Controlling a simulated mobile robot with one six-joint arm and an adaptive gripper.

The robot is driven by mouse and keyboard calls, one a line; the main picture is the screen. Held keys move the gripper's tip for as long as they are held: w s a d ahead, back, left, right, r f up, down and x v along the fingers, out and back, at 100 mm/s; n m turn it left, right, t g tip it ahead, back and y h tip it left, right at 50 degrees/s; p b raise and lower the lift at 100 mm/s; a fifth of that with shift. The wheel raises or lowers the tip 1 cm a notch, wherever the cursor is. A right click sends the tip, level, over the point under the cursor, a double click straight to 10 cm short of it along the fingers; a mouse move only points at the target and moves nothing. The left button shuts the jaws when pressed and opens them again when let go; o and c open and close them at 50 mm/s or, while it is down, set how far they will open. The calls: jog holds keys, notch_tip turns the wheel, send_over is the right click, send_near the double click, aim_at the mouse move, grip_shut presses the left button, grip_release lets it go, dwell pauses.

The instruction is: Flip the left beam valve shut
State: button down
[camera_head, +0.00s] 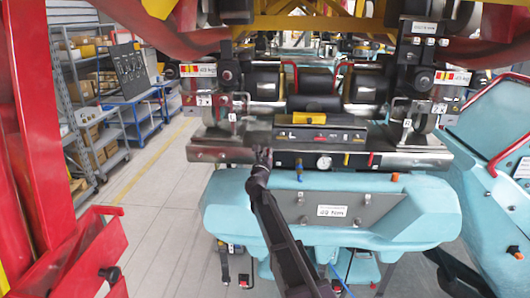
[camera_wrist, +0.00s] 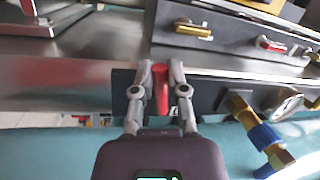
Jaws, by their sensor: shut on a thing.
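In the wrist view a red valve handle (camera_wrist: 160,92) stands upright in front of a dark plate on the front of the metal beam. My gripper (camera_wrist: 160,72) is shut on it, one finger on each side. In the head view my gripper (camera_head: 263,158) is at the left part of the beam's front face, below the lever panel. The handle is too small and covered to make out there. The valve body behind the handle is mostly hidden by my fingers.
A brass valve with a blue handle (camera_wrist: 262,134) and a round gauge (camera_wrist: 287,104) sit just right of my gripper. A panel with small yellow and red levers (camera_wrist: 235,38) is above. The turquoise car body (camera_head: 330,215) lies close below. Floor at left is clear.

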jog(key=shift+d+r+m+g+h+p, duration=0.1)
jog(key=shift+d+m+g+h+p, duration=0.15)
jog(key=shift+m, duration=0.6)
jog(key=shift+d+m+g+h+p, duration=0.15)
jog(key=shift+d+m, duration=0.2)
jog(key=shift+m, duration=0.5)
jog(key=c, duration=0.7)
grip_release()
jog(key=shift+o, duration=0.2)
